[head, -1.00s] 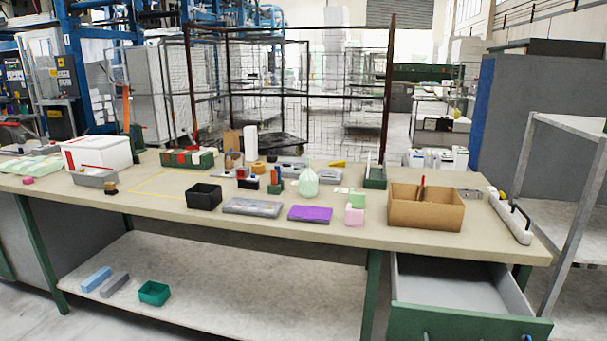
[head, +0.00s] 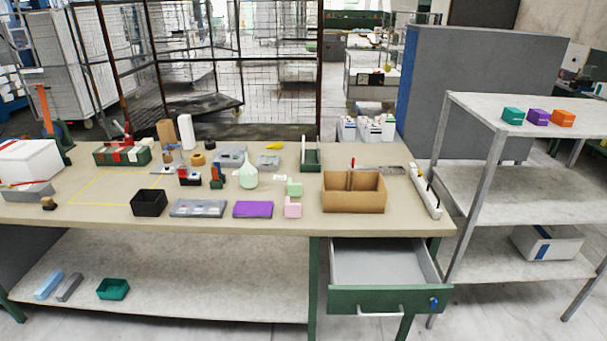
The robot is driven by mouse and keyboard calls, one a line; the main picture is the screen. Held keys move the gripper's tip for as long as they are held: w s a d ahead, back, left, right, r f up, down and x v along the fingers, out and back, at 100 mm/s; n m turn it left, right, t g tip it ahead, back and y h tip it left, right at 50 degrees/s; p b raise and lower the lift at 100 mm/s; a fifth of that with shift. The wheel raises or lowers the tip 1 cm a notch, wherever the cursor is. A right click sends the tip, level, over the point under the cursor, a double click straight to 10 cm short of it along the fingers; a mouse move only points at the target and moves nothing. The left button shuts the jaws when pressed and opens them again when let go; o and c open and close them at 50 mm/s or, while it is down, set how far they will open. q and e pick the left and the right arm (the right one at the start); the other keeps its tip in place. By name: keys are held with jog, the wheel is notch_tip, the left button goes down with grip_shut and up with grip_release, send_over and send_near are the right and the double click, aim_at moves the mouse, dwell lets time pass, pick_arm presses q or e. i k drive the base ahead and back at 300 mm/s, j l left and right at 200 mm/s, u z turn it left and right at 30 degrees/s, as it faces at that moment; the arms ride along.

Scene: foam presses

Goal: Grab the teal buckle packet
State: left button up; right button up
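A teal packet (head: 512,116) sits on the top shelf of the grey metal rack at the right. It is the leftmost of a row, with a purple packet (head: 538,117) and an orange packet (head: 563,118) beside it. Its markings are too small to read, so I cannot tell from them that it holds buckles. Neither of my grippers shows in the head view.
The rack (head: 468,101) stands right of the workbench (head: 350,221). The bench's green drawer (head: 385,298) is pulled open toward me. A cardboard box (head: 354,197) and a white power strip (head: 426,195) lie near the bench's right end. A teal open bin (head: 112,289) is on the lower shelf.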

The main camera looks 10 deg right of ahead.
aim_at(513, 116)
jog(key=z, duration=1.05)
